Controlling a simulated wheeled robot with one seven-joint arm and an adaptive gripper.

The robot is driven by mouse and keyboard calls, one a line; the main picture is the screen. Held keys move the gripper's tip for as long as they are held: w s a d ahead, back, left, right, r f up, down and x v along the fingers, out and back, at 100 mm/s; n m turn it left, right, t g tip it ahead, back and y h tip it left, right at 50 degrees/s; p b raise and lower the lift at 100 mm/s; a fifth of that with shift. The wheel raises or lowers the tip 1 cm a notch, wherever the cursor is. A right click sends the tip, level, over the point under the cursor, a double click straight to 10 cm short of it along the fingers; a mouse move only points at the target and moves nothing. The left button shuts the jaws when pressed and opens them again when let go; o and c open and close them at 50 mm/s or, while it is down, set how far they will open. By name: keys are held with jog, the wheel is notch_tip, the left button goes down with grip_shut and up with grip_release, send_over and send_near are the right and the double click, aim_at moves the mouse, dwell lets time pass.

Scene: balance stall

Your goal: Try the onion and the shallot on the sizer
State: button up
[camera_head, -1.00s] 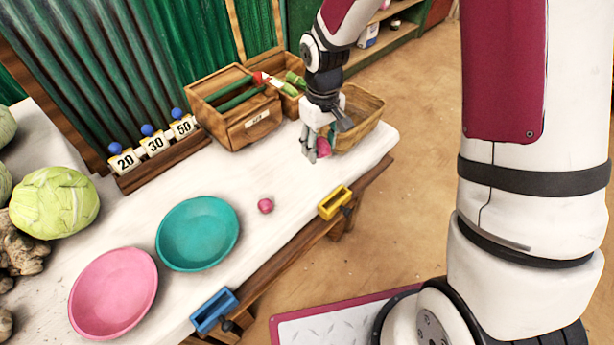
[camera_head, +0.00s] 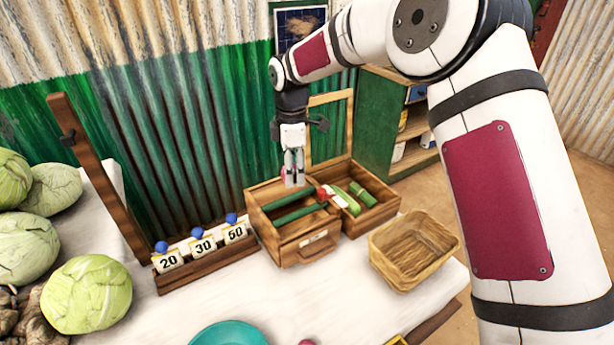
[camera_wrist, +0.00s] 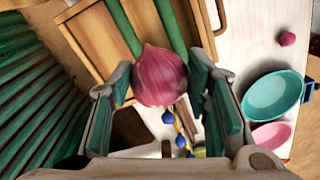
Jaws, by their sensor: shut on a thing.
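My gripper (camera_head: 293,181) is shut on a pink-purple onion (camera_wrist: 160,76), its pointed tip up in the wrist view. The gripper mostly hides the onion in the head view. It is over the back part of the sizer, a wooden box (camera_head: 296,256) with two green bars (camera_head: 295,215) across its top. In the wrist view the bars (camera_wrist: 124,27) run behind the onion, which looks clear of them. A small round pink shallot (camera_wrist: 287,39) lies on the white table, apart from the box. It just shows at the head view's bottom edge (camera_head: 307,342).
Blue-topped number cards (camera_head: 203,246) stand in a wooden rack left of the box. A wicker basket (camera_head: 412,252) is to the right. Teal (camera_wrist: 268,98) and pink (camera_wrist: 273,134) bowls stand near the shallot. Cabbages (camera_head: 88,293) crowd the left; a corrugated wall (camera_head: 180,140) stands behind.

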jog(key=shift+w+a, duration=0.15)
jog(key=shift+w, duration=0.2)
notch_tip(320, 180, down, 8)
jog(key=b, duration=0.1)
jog(key=shift+f+b, duration=0.15)
jog(key=shift+b, duration=0.2)
dwell(0.5)
dwell(0.5)
jog(key=o, duration=1.8)
jog(key=shift+r+p, duration=0.45)
jog(key=shift+r, duration=3)
